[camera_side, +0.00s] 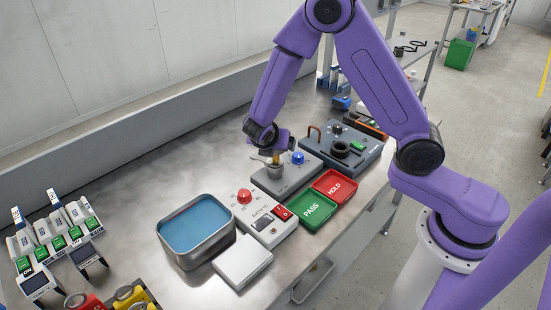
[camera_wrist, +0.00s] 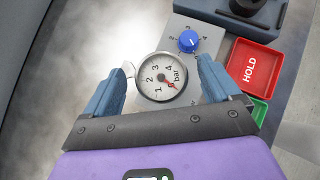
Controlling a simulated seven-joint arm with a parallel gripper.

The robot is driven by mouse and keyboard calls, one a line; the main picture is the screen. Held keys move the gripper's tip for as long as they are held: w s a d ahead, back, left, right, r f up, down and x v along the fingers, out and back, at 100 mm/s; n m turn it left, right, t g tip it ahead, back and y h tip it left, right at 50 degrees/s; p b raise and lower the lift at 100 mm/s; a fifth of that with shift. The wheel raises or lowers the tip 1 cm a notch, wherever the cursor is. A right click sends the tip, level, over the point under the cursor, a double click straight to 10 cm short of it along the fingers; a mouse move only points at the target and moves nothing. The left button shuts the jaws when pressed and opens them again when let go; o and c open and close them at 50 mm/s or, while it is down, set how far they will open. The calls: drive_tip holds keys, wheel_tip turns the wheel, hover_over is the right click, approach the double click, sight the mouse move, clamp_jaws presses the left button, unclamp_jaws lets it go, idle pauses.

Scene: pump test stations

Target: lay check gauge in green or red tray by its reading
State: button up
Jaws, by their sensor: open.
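The check gauge (camera_wrist: 161,78) is a round white dial in a metal rim, marked 1 to 4 and bar. Its red needle points to the dial's lower right, away from the printed numbers; I cannot read an exact value. It sits at the grey station with a blue knob (camera_wrist: 188,41). My gripper (camera_wrist: 161,70) is open, its blue fingers on either side of the gauge with visible gaps. In the side view my gripper (camera_side: 271,147) is low over the station (camera_side: 285,182). The green PASS tray (camera_side: 312,211) and red HOLD tray (camera_side: 335,186) look empty.
A red-knobbed box (camera_side: 265,226), a metal basin with blue inside (camera_side: 197,227) and a white block (camera_side: 243,262) stand left of the trays. A dark station (camera_side: 347,150) stands behind. Several small devices (camera_side: 52,240) fill the far left. Bench behind the basin is clear.

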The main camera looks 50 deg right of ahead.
drive_tip(key=shift+x, duration=1.55)
drive_tip(key=c, duration=1.4)
drive_tip(key=shift+c, duration=0.2)
drive_tip(key=shift+r, duration=0.15)
drive_tip(key=shift+r, duration=0.6)
drive_tip(key=s+r, duration=1.1)
drive_tip(key=s, duration=0.3)
drive_tip(key=shift+r, duration=0.2)
